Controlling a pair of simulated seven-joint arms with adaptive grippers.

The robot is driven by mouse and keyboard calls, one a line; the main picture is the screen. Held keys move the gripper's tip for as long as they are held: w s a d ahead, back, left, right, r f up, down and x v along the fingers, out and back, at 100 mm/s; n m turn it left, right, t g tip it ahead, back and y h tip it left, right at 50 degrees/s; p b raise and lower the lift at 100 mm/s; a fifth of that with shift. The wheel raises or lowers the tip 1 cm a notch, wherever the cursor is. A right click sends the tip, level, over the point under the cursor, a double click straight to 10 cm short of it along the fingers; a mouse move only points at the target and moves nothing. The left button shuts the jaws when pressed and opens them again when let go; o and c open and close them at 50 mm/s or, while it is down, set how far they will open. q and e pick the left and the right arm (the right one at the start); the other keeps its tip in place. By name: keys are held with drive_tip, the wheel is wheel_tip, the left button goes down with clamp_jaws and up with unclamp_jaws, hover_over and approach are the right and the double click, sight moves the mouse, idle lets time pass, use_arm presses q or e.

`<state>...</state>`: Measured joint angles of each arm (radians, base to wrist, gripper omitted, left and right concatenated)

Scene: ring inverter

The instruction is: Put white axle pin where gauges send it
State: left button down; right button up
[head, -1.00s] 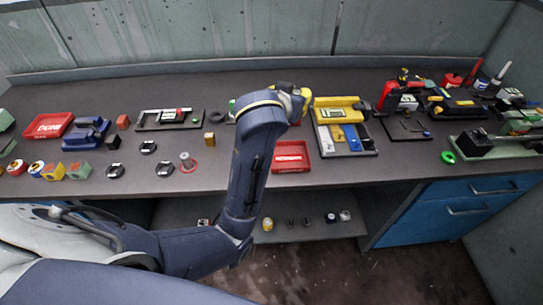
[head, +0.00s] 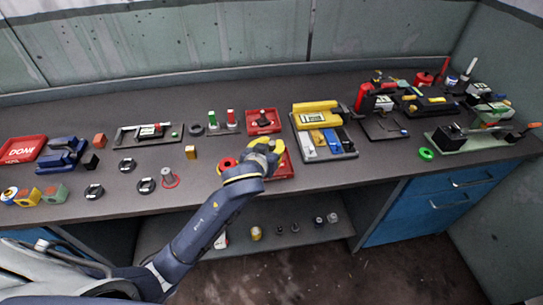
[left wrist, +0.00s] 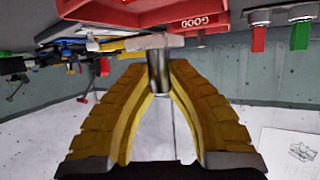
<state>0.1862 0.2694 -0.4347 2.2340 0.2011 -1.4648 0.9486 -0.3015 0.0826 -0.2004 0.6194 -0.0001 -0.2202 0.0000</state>
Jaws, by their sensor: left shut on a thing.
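My left gripper (head: 273,147) has yellow fingers and is over the front red tray (head: 286,170), hiding much of it. In the left wrist view the fingers (left wrist: 160,88) are shut on a metallic cylindrical pin (left wrist: 159,72) with a pale flat part (left wrist: 150,43) at its end. A red tray (left wrist: 140,14) with lettering that seems to read GOOD shows close beyond the pin. A green gauge peg (head: 213,117) and a red gauge peg (head: 231,117) stand behind, left of the gripper. My right gripper is not in view.
A rear red tray (head: 263,121) holds a dark object. A yellow-topped fixture (head: 318,117) with a grey tray stands to the right. A metal post (head: 190,178) stands in a red ring at left. A DONE tray (head: 22,149) is far left.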

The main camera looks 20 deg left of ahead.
use_arm(q)
drive_tip(key=shift+f, duration=2.25)
drive_tip(key=c, duration=1.3)
unclamp_jaws()
drive_tip(key=shift+f, duration=0.1)
drive_tip(key=v, duration=1.2)
